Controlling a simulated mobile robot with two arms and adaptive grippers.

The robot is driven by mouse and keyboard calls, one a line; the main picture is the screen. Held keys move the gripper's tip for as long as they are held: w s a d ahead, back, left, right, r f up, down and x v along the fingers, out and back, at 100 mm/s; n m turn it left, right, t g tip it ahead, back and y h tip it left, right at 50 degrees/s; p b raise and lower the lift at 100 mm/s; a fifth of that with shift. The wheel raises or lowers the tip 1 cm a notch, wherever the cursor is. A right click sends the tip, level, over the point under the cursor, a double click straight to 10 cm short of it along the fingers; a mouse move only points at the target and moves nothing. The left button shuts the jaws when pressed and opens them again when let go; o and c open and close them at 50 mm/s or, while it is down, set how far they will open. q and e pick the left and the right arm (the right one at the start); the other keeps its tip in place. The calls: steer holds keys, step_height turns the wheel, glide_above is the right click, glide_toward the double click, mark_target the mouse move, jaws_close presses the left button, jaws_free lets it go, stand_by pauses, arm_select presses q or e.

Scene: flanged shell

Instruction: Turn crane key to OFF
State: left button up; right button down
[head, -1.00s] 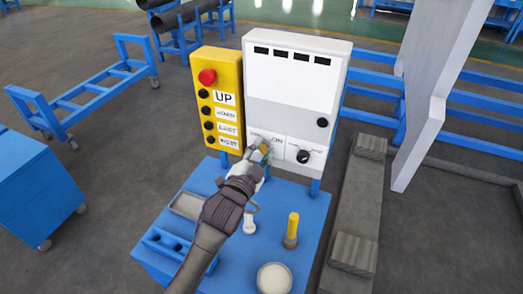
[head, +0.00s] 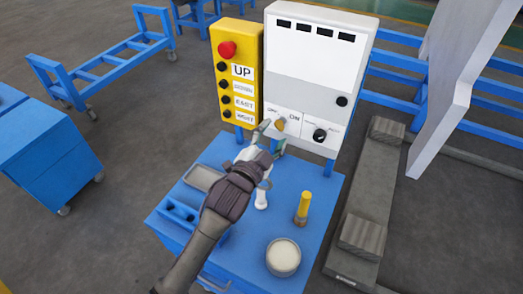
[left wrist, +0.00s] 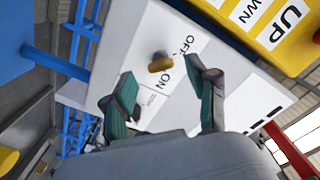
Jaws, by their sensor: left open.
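The crane key is a small brass-coloured knob (head: 280,124) on the lower left of the white control box (head: 318,65), between an OFF label on its left and an ON label on its right. I cannot tell which label it points to. My left gripper (head: 271,138) is open in front of the key, its fingers not closed on it. In the left wrist view the key (left wrist: 160,62) shows beyond the gap between the two teal-padded fingertips (left wrist: 160,70), apart from them. My right gripper is not in view.
A yellow button box (head: 238,75) with a red button stands directly left of the control box. A black selector (head: 319,135) is right of the key. Below, the blue table (head: 325,190) carries a yellow-topped post (head: 303,205) and a round pale-topped container (head: 283,257).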

arm_select(q)
steer(key=v, duration=0.8)
steer(key=shift+s, duration=0.35)
steer(key=shift+a, duration=0.15)
steer(key=s+a+f+n+g+y, duration=0.5)
steer(key=s+a+f+n+g, duration=0.2)
steer(key=s+a+f, duration=0.3)
steer(key=s+a+f+n+g+y, duration=0.1)
steer(key=s+a+f+n+g, duration=0.15)
steer(key=s, duration=0.45)
steer(key=s+a+f+n+g+y, duration=0.1)
steer(key=s+a+f+n+g, duration=0.1)
steer(key=s+a+f+g, duration=0.35)
steer(key=s+d+f+b, duration=0.1)
steer(key=s+f, duration=0.1)
steer(key=f, duration=1.2)
steer(key=s+d+f+b, duration=0.1)
steer(key=f+b, duration=0.1)
steer(key=f, duration=1.2)
steer(key=s+a+f+b, duration=0.2)
steer(key=s+a+f, duration=0.1)
steer(key=s+f, duration=1.3)
steer(key=shift+f+g, duration=0.3)
steer(key=shift+f, duration=0.3)
